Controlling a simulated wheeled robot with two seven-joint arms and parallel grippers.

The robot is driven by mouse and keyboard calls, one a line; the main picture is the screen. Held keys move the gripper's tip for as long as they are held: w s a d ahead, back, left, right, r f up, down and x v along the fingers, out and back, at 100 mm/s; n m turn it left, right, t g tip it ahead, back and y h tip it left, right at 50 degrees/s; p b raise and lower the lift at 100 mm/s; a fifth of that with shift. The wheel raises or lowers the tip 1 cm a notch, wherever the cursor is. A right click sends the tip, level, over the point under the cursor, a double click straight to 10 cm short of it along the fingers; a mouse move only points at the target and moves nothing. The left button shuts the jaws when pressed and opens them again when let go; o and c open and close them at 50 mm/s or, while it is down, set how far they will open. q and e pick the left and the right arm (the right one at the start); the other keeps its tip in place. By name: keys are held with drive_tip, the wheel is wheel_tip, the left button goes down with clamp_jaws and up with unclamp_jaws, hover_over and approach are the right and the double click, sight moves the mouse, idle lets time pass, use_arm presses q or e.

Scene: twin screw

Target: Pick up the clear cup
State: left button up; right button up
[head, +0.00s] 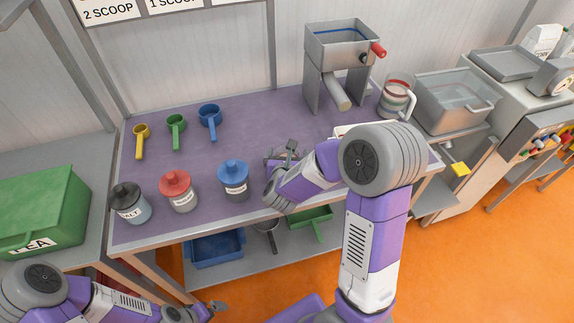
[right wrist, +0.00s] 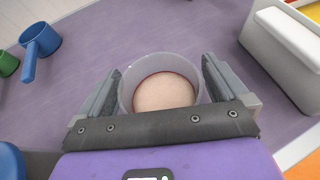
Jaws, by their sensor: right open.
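The clear cup (right wrist: 160,62) stands on the purple mat in the right wrist view, with a pale beige round surface inside it. My right gripper (right wrist: 161,78) is open, one finger on each side of the cup. I cannot tell whether the fingers touch its wall. In the head view my right gripper (head: 284,155) is low over the mat and largely hides the cup. My left gripper (head: 212,309) is in front of and below the table edge, away from the cup; its jaws are too small to judge.
Black-, red- and blue-lidded jars (head: 233,180) stand left of my right gripper. Yellow, green and blue scoops (head: 210,120) lie behind them. A metal hopper machine (head: 341,45) and a handled jug (head: 395,98) stand at the back right. A white block (right wrist: 284,48) is right of the gripper.

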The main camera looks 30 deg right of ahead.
drive_tip(key=shift+w+d+f, duration=0.15)
drive_tip(key=shift+w+d, duration=0.05)
drive_tip(key=shift+w, duration=0.1)
drive_tip(key=shift+c, duration=0.3)
drive_tip(key=c, duration=1)
drive_tip(key=shift+c, duration=0.2)
